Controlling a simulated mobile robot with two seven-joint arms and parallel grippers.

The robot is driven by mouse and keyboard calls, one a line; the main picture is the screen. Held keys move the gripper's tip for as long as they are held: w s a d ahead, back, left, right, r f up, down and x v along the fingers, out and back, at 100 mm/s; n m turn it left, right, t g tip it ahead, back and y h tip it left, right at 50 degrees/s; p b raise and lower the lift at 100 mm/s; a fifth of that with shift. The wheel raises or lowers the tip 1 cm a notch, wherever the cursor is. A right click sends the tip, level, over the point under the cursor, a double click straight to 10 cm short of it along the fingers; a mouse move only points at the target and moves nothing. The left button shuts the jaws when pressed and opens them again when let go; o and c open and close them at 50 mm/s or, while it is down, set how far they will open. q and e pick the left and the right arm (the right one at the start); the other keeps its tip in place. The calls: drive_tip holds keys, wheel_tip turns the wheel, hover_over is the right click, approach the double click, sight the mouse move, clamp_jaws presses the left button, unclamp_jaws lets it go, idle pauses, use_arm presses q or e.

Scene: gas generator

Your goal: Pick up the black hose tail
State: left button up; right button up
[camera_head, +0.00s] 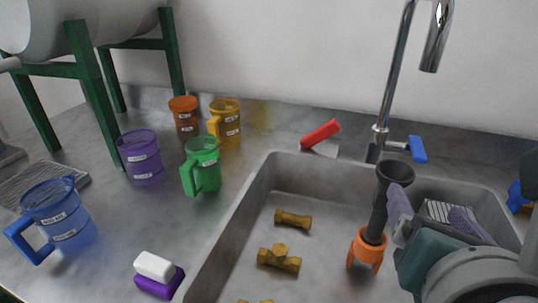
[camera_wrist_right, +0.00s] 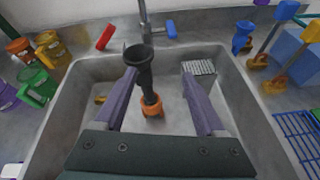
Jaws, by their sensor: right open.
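The black hose tail (camera_head: 377,218) is a dark tube with a flared top and an orange pronged lower end. It stands roughly upright in the sink, leaning slightly. In the right wrist view the hose tail (camera_wrist_right: 145,75) shows ahead of the jaws, nearer the left finger. My right gripper (camera_head: 428,208) has purple fingers spread wide and empty. It is just right of the hose tail in the head view; one finger is close beside it, and I cannot tell whether they touch. The wrist view shows the open right gripper (camera_wrist_right: 160,85) too. My left gripper is not in view.
The grey sink (camera_head: 228,235) has raised walls and holds several brass fittings (camera_head: 279,260). A faucet (camera_head: 395,80) with a blue handle rises behind. Coloured mugs (camera_head: 203,165) stand left on the counter. A blue rack (camera_wrist_right: 300,140) and upright tools (camera_wrist_right: 285,40) are at right.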

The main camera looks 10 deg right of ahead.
sight(385, 186)
drive_tip(key=w+f+n, duration=0.1)
drive_tip(key=w, duration=0.1)
drive_tip(key=w+f+b, duration=0.1)
drive_tip(key=w+f+n+t, duration=0.1)
drive_tip(key=w, duration=0.1)
drive_tip(key=shift+w+d+f+n+b, duration=0.2)
drive_tip(key=shift+w+n+b, duration=0.1)
drive_tip(key=shift+b, duration=0.05)
drive_tip(key=x, duration=0.3)
drive_tip(key=b+x, duration=0.1)
drive_tip(key=x, duration=0.1)
drive_tip(key=shift+w+a+f, duration=0.1)
drive_tip(key=shift+a+f, duration=0.05)
drive_tip(key=shift+f, duration=0.15)
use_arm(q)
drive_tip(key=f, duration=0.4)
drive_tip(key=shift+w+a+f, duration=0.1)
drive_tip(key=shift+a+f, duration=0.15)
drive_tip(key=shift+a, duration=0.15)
use_arm(e)
drive_tip(key=shift+c, duration=0.3)
clamp_jaws()
